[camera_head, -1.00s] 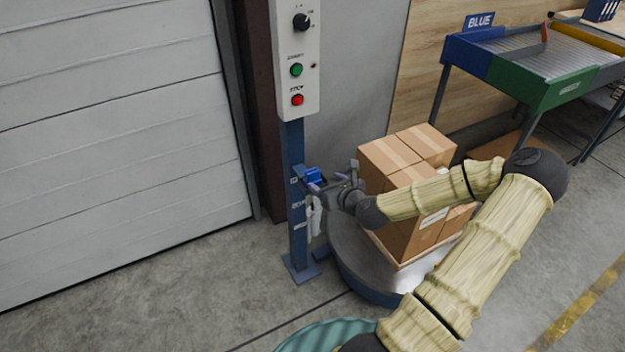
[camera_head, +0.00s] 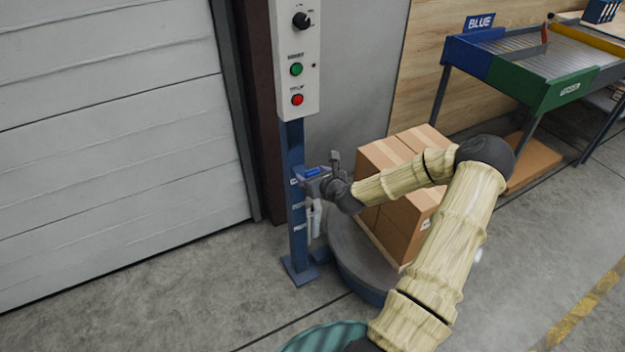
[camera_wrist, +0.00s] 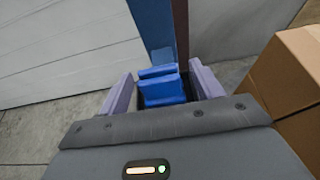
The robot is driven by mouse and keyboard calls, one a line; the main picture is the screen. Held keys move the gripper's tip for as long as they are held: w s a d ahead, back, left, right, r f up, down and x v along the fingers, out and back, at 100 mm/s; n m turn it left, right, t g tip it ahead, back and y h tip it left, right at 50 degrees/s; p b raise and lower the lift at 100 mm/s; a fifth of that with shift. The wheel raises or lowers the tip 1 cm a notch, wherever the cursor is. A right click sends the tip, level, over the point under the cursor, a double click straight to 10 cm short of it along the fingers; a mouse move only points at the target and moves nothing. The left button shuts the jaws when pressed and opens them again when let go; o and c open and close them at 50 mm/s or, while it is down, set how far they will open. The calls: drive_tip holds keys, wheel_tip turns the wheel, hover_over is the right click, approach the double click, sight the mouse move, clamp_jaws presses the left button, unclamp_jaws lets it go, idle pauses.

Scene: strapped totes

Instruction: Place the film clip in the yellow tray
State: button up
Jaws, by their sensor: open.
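A small blue block-like piece (camera_head: 314,171), which looks like the film clip, sits at the blue post below the control box. In the wrist view, the blue piece (camera_wrist: 162,88) lies between my two pale purple fingers, with the post behind it. My gripper (camera_wrist: 163,82) is open around it, and a gap shows at least on its right side. In the head view, my gripper (camera_head: 316,175) is at the post and partly covers the piece. A yellow edge (camera_head: 590,40) shows on the sorting table at the top right; I cannot tell whether it is the yellow tray.
The blue post (camera_head: 297,225) carries a control box (camera_head: 294,60) with a knob and green and red buttons. Stacked cartons (camera_head: 385,160) stand on a round platform (camera_head: 350,262) right of my gripper. The sorting table has blue and green (camera_head: 555,92) sections. The floor at front left is clear.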

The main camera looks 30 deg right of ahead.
drive_tip(key=shift+x, duration=1.2)
drive_tip(key=c, duration=1.1)
drive_tip(key=shift+r, duration=0.1)
drive_tip(key=shift+c, duration=0.2)
wheel_tip(320, 180, up, 10)
drive_tip(key=p, duration=0.1)
